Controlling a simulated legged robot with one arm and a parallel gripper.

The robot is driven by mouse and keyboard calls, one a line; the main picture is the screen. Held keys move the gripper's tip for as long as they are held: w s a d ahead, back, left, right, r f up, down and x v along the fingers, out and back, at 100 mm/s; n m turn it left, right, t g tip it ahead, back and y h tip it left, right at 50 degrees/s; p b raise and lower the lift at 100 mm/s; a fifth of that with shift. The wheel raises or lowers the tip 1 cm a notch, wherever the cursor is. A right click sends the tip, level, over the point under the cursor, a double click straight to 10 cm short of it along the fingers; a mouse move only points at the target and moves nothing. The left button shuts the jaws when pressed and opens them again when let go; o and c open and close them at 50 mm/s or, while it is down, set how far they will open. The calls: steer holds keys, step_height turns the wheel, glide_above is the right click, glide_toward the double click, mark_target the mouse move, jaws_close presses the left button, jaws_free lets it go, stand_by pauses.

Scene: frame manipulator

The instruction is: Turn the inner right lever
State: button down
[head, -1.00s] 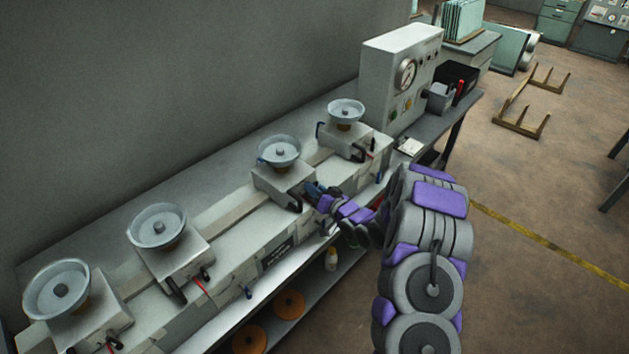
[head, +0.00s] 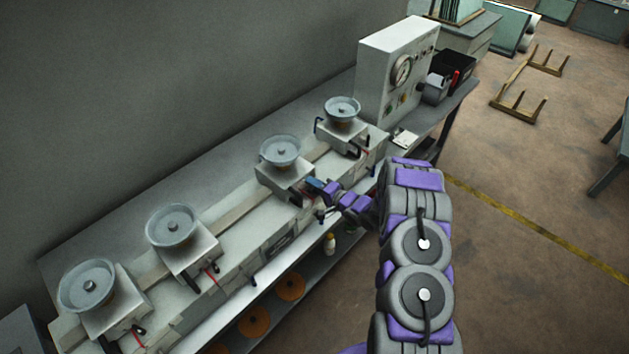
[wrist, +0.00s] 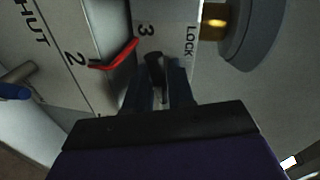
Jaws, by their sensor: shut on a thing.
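The third wheel-topped unit from the left (head: 290,172), the inner one of the right pair, stands on the long pale bench housing. My gripper (head: 316,186) is at its front right side. In the wrist view, a short black lever (wrist: 154,68) lies between the two dark fingers of my gripper (wrist: 159,92), beside the markings "3" and "LOCK". The fingers are shut on it. Its lower part is hidden between the fingers. In the head view, the gripper covers much of the lever, so its angle is unclear.
A red lever (wrist: 115,57) lies close left of the fingers, between "2" and "3". A blue-tipped handle (wrist: 15,91) is at far left. Other wheel-topped units stand on both sides. A gauge box (head: 388,75) stands at the back right.

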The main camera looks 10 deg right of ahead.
steer(key=shift+f+m+p, duration=0.1)
steer(key=shift+m+p, duration=0.4)
steer(key=shift+m, duration=0.2)
steer(key=shift+s+a+f, duration=0.1)
steer(key=shift+s+f, duration=0.05)
steer(key=c, duration=1.1)
jaws_free()
steer(key=shift+c, duration=0.2)
steer(key=b+v, duration=0.1)
steer(key=v, duration=1.6)
steer(key=shift+d, duration=0.5)
